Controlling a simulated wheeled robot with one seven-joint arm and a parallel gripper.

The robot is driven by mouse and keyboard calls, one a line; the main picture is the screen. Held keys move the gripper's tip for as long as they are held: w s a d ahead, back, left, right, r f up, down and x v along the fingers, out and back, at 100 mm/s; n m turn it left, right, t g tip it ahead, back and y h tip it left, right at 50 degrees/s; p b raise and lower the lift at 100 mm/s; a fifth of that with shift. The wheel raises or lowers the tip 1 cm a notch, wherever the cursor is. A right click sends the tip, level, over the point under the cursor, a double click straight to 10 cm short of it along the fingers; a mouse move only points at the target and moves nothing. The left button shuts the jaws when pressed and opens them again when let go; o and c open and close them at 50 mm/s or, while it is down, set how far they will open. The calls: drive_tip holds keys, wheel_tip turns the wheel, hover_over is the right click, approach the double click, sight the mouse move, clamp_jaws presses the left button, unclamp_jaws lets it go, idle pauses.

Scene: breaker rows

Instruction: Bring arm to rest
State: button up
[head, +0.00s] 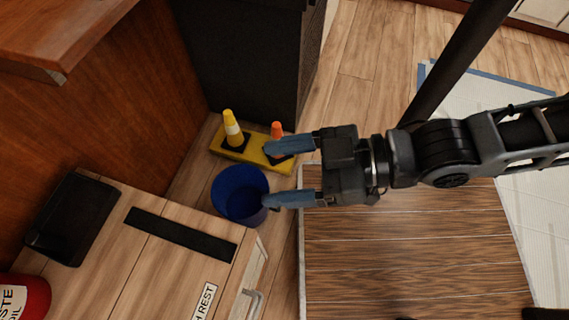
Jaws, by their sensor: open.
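My gripper (268,174) is in the head view with its two blue fingers spread wide apart and pointing left. Nothing shows between the fingers. My arm reaches in from the right edge. A blue bucket (231,198) shows behind and below the fingers, and the lower finger overlaps its right side in the picture. A wooden-topped cabinet (150,255) stands at the lower left. I cannot tell whether the gripper touches anything.
A yellow block (225,152) with a yellow cone (232,129) and an orange cone (277,130) lies behind the fingers. A black tray-like object (72,220) and a red container (25,296) are at left. A dark cabinet (245,55) stands behind. A brown slatted surface (400,250) lies below my arm.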

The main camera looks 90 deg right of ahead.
drive_tip(key=shift+r, duration=0.2)
wheel_tip(320, 180, up, 24)
drive_tip(key=p, duration=2.3)
drive_tip(key=shift+f+p, duration=0.15)
drive_tip(key=shift+p, duration=0.25)
